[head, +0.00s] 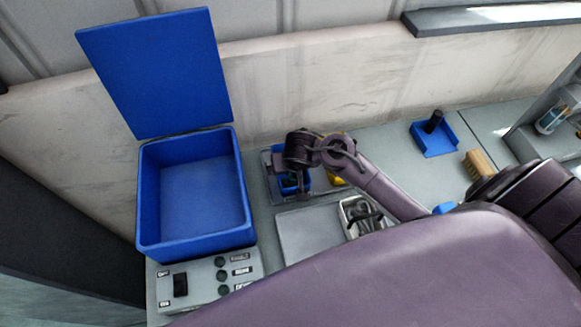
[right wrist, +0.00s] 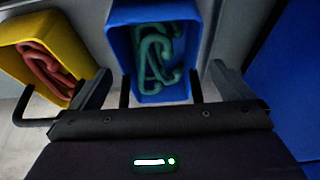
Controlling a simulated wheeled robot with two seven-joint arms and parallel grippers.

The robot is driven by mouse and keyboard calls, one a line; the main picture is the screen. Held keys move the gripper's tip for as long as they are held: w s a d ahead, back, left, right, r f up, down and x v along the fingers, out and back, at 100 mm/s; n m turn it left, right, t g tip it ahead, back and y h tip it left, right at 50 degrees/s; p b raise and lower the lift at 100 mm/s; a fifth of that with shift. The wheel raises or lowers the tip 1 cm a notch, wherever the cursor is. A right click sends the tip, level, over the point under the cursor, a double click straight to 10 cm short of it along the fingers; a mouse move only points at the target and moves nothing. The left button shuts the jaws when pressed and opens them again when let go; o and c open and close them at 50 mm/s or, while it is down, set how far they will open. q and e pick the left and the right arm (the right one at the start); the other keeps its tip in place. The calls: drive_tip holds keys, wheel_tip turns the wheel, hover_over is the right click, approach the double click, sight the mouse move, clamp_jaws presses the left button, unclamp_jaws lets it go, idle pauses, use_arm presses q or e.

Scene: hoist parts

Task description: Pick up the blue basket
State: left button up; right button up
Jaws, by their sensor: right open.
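The small blue basket (head: 288,183) stands on the grey worktop near the large blue bin, partly hidden by my right arm in the head view. In the right wrist view the blue basket (right wrist: 122,42) holds green hook-shaped parts (right wrist: 155,58), and its dark handle reaches back toward the gripper. My right gripper (head: 302,188) is above the basket; in its wrist view the open fingers (right wrist: 163,88) stand on either side of the basket's handle end, apart from it. Whether they touch the basket cannot be told. My left gripper is not in view.
A yellow basket (right wrist: 30,50) with red hooks (right wrist: 47,70) stands close beside the blue basket. A large blue bin (head: 145,205) with its lid raised stands left, behind a switch panel (head: 205,283). A blue tray (head: 435,147) and a brush (head: 480,165) lie right.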

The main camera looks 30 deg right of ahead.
drive_tip(key=x, duration=0.4)
drive_tip(key=shift+d+r, duration=0.1)
drive_tip(key=shift+d, duration=0.05)
drive_tip(key=shift+w, duration=0.1)
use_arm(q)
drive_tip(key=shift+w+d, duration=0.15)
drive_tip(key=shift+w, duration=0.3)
use_arm(e)
drive_tip(key=c, duration=1.3)
